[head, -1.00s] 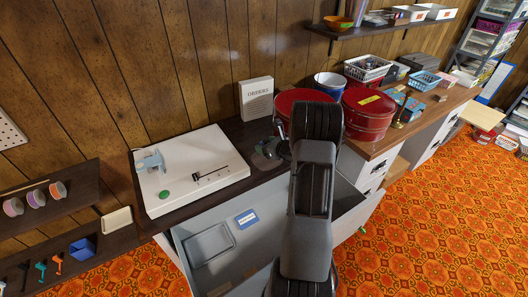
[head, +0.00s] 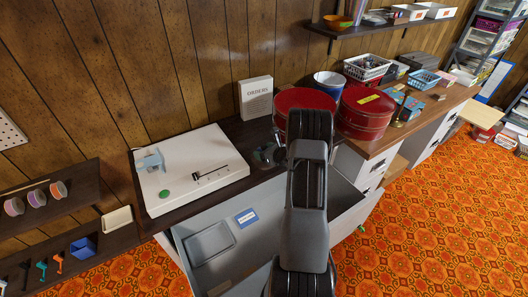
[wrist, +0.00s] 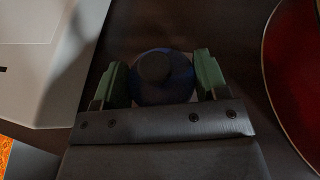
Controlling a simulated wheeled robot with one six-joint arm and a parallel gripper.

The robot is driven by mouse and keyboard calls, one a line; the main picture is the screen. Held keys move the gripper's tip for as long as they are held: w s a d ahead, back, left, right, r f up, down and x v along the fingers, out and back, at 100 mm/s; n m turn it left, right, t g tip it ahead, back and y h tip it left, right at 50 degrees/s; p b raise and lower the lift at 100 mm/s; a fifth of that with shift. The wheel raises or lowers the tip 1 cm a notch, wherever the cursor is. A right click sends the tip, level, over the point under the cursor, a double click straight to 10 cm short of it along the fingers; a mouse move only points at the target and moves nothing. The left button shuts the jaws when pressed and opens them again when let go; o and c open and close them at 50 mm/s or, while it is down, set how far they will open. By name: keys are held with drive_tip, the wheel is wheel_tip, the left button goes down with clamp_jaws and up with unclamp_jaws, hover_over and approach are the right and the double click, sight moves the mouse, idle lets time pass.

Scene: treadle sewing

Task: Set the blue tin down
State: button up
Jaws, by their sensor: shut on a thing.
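The blue tin (wrist: 182,88) is a dark, round shape with a blackish disc or knob at its middle, seen from above in the wrist view. My gripper (wrist: 160,76) has its two green fingers on either side of it and is shut on it. The dark tabletop (wrist: 210,30) lies beneath; I cannot tell whether the tin touches it. In the head view my gripper (head: 268,153) is low over the dark counter, between the white panel unit and the red tins, partly behind my arm. The tin is hard to make out there.
The white panel unit (head: 190,170) stands to the left and a large red tin (head: 298,100) close to the right. Another red tin (head: 366,112) and a blue-and-white tin (head: 328,84) are beyond. A booklet-like box (head: 256,97) stands at the wall. An open grey drawer (head: 270,235) is below.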

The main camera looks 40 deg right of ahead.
drive_tip(key=o, duration=0.9)
drive_tip(key=shift+f, duration=0.1)
drive_tip(key=shift+o, duration=0.2)
